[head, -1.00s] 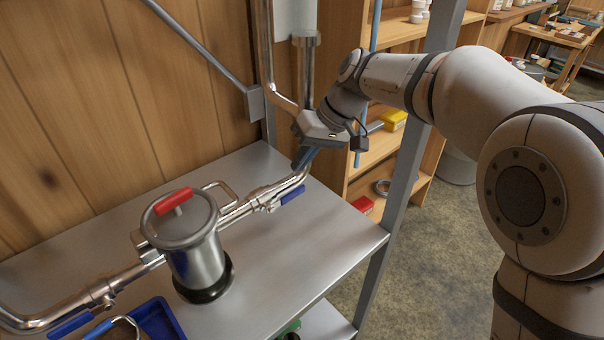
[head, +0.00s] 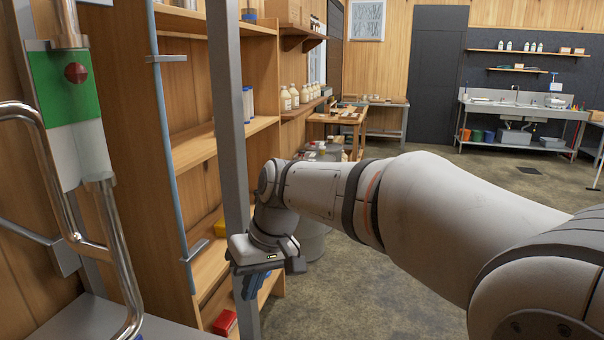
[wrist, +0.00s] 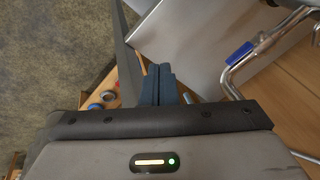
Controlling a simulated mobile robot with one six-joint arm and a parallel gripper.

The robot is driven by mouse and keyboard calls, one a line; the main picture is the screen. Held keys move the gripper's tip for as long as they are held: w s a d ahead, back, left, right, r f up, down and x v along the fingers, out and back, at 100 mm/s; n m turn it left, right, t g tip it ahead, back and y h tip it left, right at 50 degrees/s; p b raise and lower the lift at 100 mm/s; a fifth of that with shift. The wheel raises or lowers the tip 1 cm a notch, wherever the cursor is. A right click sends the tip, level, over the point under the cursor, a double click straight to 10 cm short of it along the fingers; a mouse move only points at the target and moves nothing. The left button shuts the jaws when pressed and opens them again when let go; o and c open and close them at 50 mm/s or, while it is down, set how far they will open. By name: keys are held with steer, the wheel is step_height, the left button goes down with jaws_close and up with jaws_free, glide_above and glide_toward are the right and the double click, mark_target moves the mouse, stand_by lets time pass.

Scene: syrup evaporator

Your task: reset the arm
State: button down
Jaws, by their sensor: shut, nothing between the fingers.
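My gripper (head: 252,285) hangs at the end of my arm in the head view, in front of the wooden shelf unit and beside the grey metal post. Its blue-grey fingers point down. In the wrist view the two fingers (wrist: 159,75) lie together, shut with nothing between them. Beyond them the wrist view shows the edge of the metal bench (wrist: 180,45) and a steel pipe with a blue lever handle (wrist: 240,53). The gripper is apart from the pipe.
The grey post (head: 228,150) stands close to my gripper. The wooden shelf unit (head: 190,150) holds a red box (head: 225,322) low down. Steel pipes (head: 118,250) rise at the left. Open floor (head: 420,195) lies behind my arm, with a sink bench (head: 520,112) far right.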

steer(key=s+d+f+m+t+h, duration=0.1)
steer(key=s+d+f+m, duration=0.1)
steer(key=d, duration=0.6)
steer(key=s+d+f+m+h, duration=0.1)
steer(key=s+d+f+m, duration=0.1)
steer(key=s+d, duration=0.4)
steer(key=s+d+f+m+t+h, duration=0.1)
steer(key=s+d+f+m, duration=0.2)
steer(key=d, duration=0.7)
steer(key=shift+s+d+f+t+h, duration=0.2)
steer(key=shift+s+f+t+h, duration=0.15)
steer(key=shift+s+f, duration=0.4)
steer(key=shift+w+f, duration=0.1)
